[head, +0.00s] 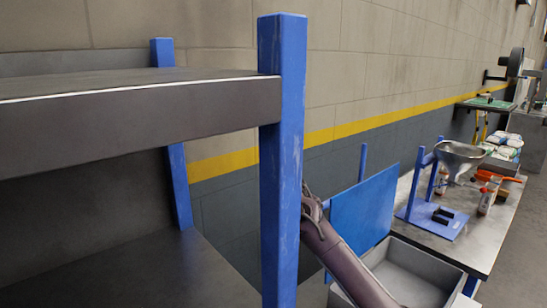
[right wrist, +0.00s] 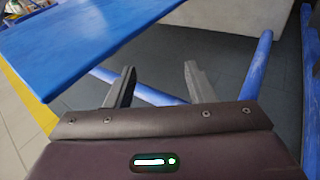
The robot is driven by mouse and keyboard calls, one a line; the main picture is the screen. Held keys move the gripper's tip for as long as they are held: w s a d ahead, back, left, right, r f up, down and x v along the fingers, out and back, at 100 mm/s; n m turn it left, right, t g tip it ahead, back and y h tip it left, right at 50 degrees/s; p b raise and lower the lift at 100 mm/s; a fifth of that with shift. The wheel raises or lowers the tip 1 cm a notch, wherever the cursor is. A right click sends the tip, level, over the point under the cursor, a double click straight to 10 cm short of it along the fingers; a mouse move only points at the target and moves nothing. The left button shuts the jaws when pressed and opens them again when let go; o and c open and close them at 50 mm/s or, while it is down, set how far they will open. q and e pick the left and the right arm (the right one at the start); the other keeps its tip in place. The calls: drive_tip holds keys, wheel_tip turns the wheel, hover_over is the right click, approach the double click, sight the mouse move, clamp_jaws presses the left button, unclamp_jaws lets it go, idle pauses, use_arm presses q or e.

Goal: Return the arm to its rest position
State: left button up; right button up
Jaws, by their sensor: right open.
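My right arm comes up from the bottom of the head view, and its dark gripper (head: 312,207) is just right of the blue shelf post (head: 282,150), which may hide part of it. In the right wrist view my right gripper (right wrist: 157,78) has its two grey fingers apart, with nothing between them. A blue panel (right wrist: 85,40) is beyond the fingers at the upper left of that view. In the head view a blue panel (head: 362,208) stands right of the gripper. My left gripper is not in view.
A dark shelf (head: 140,115) with blue posts fills the left. A grey open bin (head: 405,275) is below the blue panel. A workbench (head: 482,240) at right holds a metal funnel (head: 460,160), a blue stand (head: 430,222) and sacks (head: 503,145). Blue bars (right wrist: 258,65) cross the wrist view.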

drive_tip(key=s+f+m+g+y, duration=0.2)
drive_tip(key=s+f+y, duration=0.2)
drive_tip(key=s+f, duration=1.25)
drive_tip(key=s+d+f+m, duration=0.1)
drive_tip(key=s+d, duration=0.3)
drive_tip(key=s, duration=0.4)
drive_tip(key=s+d+m, duration=0.2)
drive_tip(key=s+d, duration=0.1)
drive_tip(key=s, duration=0.5)
drive_tip(key=s+d+f+m, duration=0.1)
drive_tip(key=s+d, duration=0.3)
drive_tip(key=s, duration=0.5)
wheel_tip(320, 180, down, 33)
drive_tip(key=s+g+b, duration=0.1)
drive_tip(key=s+g, duration=0.1)
drive_tip(key=s, duration=0.1)
drive_tip(key=s+d+f+g+b, duration=0.1)
drive_tip(key=s+d+f, duration=0.2)
drive_tip(key=s+f, duration=1.4)
drive_tip(key=shift+s, duration=0.65)
